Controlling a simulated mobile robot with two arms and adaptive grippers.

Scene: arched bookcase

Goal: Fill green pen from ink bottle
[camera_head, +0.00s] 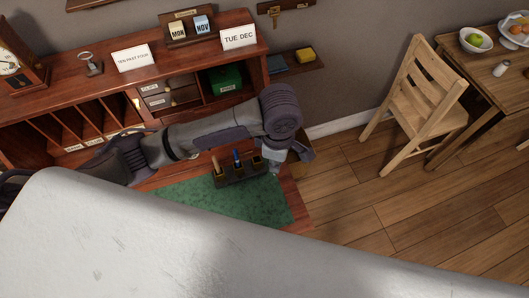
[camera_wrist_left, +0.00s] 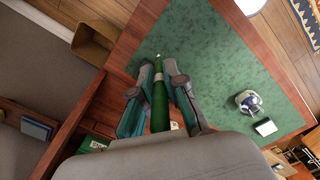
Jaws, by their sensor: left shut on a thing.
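My left gripper (camera_head: 274,154) is over the right end of the desk, beside a dark pen stand (camera_head: 241,174). In the left wrist view, the gripper (camera_wrist_left: 158,88) is shut on a green pen (camera_wrist_left: 159,97), held between the fingers with its tip pointing away from the wrist. A small round bottle-like thing (camera_wrist_left: 248,102), blue and white, stands on the green mat to the right; it looks like the ink bottle. I cannot make it out in the head view. My right gripper is not in view.
The green desk mat (camera_head: 200,203) is mostly bare. The stand holds a blue pen (camera_head: 237,159) and an orange-brown pen (camera_head: 216,166). A small white card (camera_wrist_left: 265,127) is near the bottle. A wooden chair (camera_head: 422,100) stands to the right, with open floor between.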

